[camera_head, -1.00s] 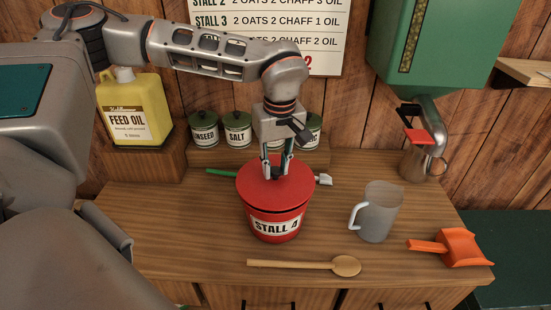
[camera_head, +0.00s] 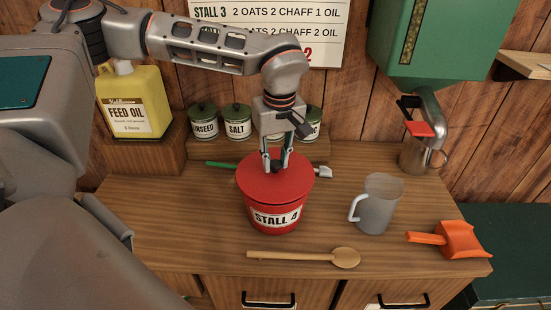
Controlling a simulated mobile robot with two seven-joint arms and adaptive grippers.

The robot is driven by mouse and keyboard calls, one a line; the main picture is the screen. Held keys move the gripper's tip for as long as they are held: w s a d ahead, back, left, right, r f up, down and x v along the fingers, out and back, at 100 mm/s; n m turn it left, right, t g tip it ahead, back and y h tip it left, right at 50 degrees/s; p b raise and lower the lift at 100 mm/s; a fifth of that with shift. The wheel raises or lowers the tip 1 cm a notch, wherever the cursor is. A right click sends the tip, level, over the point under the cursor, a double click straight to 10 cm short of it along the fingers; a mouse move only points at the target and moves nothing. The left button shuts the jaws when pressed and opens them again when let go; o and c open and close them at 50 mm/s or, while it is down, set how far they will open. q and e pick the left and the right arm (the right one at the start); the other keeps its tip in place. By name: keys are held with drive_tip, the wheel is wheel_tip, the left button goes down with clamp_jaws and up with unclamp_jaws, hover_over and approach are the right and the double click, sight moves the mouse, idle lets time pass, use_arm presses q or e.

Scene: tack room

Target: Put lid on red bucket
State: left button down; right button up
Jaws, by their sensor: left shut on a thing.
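The red bucket (camera_head: 277,219) labelled STALL 4 stands upright on the wooden counter. The red lid (camera_head: 258,185) lies over the bucket's mouth, looking level. From this angle I cannot tell whether it is fully seated. My left gripper (camera_head: 276,166) points down from above, its fingers shut on the dark knob at the lid's middle. My right gripper is not in view.
A grey measuring jug (camera_head: 378,206) and an orange scoop (camera_head: 452,240) stand to the right. A wooden spoon (camera_head: 300,257) lies in front. A green-handled tool (camera_head: 222,165) lies behind the bucket. Several canisters (camera_head: 238,122) and a yellow feed oil jug (camera_head: 133,105) stand at the back.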

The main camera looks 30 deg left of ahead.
sight(276, 163)
use_arm(q)
drive_tip(key=shift+f, duration=0.35)
idle(0.5)
drive_tip(key=shift+f+b, duration=0.3)
drive_tip(key=c, duration=2)
unclamp_jaws()
drive_tip(key=shift+c, duration=0.2)
drive_tip(key=shift+r, duration=0.2)
drive_tip(key=shift+d+r+p, duration=0.15)
drive_tip(key=shift+r+p, duration=0.2)
drive_tip(key=shift+r, duration=0.85)
drive_tip(key=shift+s+d+r, duration=0.15)
drive_tip(key=shift+r, duration=1.3)
drive_tip(key=shift+s+d+r, duration=0.15)
drive_tip(key=shift+r, duration=1.2)
drive_tip(key=shift+s+d+r, duration=0.1)
drive_tip(key=shift+r, duration=1.25)
